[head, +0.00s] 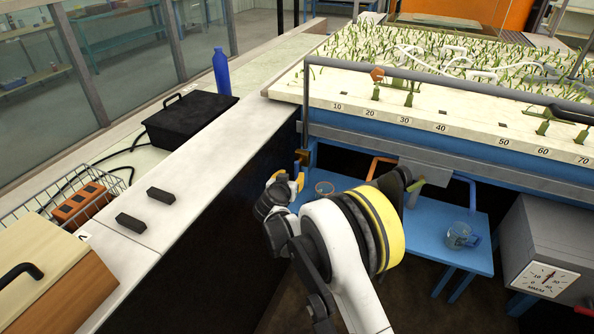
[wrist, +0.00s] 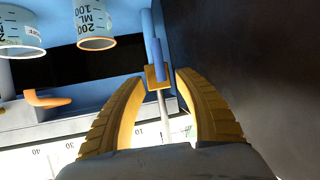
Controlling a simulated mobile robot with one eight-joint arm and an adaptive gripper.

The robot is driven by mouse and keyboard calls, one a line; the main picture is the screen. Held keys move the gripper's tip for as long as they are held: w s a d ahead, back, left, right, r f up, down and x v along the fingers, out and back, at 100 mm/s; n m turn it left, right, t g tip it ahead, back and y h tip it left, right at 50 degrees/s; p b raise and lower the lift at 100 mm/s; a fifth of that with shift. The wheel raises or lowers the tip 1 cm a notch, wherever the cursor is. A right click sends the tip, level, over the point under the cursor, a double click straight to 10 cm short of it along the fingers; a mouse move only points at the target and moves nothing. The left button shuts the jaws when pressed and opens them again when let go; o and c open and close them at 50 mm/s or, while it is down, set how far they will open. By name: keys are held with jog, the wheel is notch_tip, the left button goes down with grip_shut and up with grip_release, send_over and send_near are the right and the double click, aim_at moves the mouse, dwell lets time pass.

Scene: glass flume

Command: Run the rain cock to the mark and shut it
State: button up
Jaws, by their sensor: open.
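The rain cock looks to be a small brass-coloured block with a blue lever (wrist: 155,75) on a thin upright pipe. In the head view its brass part (head: 302,157) is at the bed's near left corner. My gripper (wrist: 160,78) is open, its yellow fingertips on either side of the block in the wrist view. I cannot tell whether they touch it. In the head view my gripper (head: 286,178) is just below and left of the cock. A dial (head: 545,278) marked in MM/H is on a grey box at right. I cannot tell which mark is meant.
An orange-rimmed beaker (wrist: 95,42) and a clear jug (head: 462,235) stand on the low blue table (head: 425,243). The planted bed (head: 345,98) has a numbered edge above. A dark wall (wrist: 255,60) lies close beside my gripper. A bluish bottle (head: 221,73) stands on the left ledge.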

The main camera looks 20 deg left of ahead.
aim_at(296, 171)
jog(key=b+x, duration=0.2)
jog(key=x, duration=0.6)
jog(key=shift+f+b, duration=0.15)
jog(key=shift+b, duration=0.25)
jog(key=shift+w+f, duration=0.1)
jog(key=shift+w, duration=0.4)
grip_shut()
